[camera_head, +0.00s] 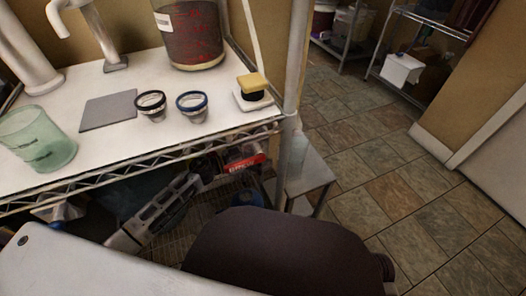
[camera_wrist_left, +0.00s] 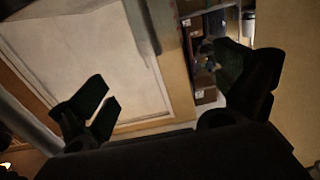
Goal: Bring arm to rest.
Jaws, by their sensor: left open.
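My left gripper (camera_wrist_left: 165,92) is open in the left wrist view, its dark fingers spread wide with nothing between them. Beyond the fingers are a pale panel (camera_wrist_left: 85,45) and a shelf with boxes. In the head view I cannot make out the left gripper's fingers. A white, smooth part of mine crosses the lower left corner, and a dark rounded shape fills the bottom middle. My right gripper is not in view.
The white worktop (camera_head: 90,85) holds a green beaker (camera_head: 38,140), a grey mat (camera_head: 108,111), two rimmed cups (camera_head: 151,106) (camera_head: 193,106), a dark red bucket (camera_head: 189,35) and a yellow sponge (camera_head: 253,83). Tiled floor (camera_head: 400,190) is clear at right.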

